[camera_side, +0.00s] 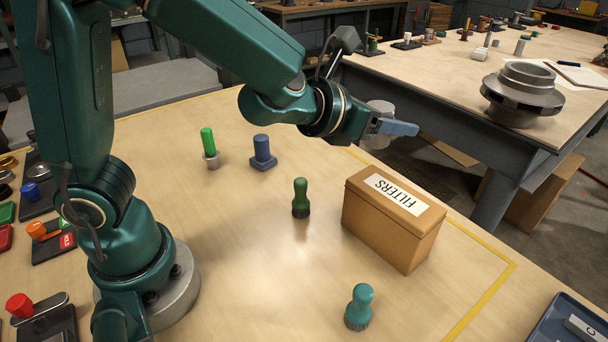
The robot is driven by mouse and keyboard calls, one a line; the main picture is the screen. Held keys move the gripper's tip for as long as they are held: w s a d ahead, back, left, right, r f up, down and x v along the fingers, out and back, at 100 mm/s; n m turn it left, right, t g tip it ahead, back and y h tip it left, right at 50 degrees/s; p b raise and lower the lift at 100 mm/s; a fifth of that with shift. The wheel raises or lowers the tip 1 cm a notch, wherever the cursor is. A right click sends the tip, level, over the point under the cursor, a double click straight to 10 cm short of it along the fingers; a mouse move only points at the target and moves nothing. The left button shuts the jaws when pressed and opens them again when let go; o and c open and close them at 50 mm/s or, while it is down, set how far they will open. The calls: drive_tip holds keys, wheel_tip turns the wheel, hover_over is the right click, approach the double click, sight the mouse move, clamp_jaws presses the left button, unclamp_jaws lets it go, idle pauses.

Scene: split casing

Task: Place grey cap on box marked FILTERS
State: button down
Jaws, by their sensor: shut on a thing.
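The box marked FILTERS (388,232) is brown with a closed lid. It stands on the wooden table right of centre, its white label facing up. My gripper (394,127) is above and behind the box in the picture, pointing right. It is shut on the grey cap (380,106), a pale round piece partly hidden by the near finger. The cap is held in the air, clear of the box lid. The far finger is hidden.
A dark green peg-shaped piece (301,198) stands left of the box. A teal one (359,308) stands in front. A blue piece (262,153) and a bright green-handled piece (209,147) stand further back. A blue tray (562,322) is at lower right.

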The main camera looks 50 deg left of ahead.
hover_over(406, 187)
wheel_tip(406, 187, down, 3)
drive_tip(key=shift+f, duration=1.95)
drive_tip(key=shift+f, duration=0.1)
drive_tip(key=shift+c, duration=1.2)
unclamp_jaws()
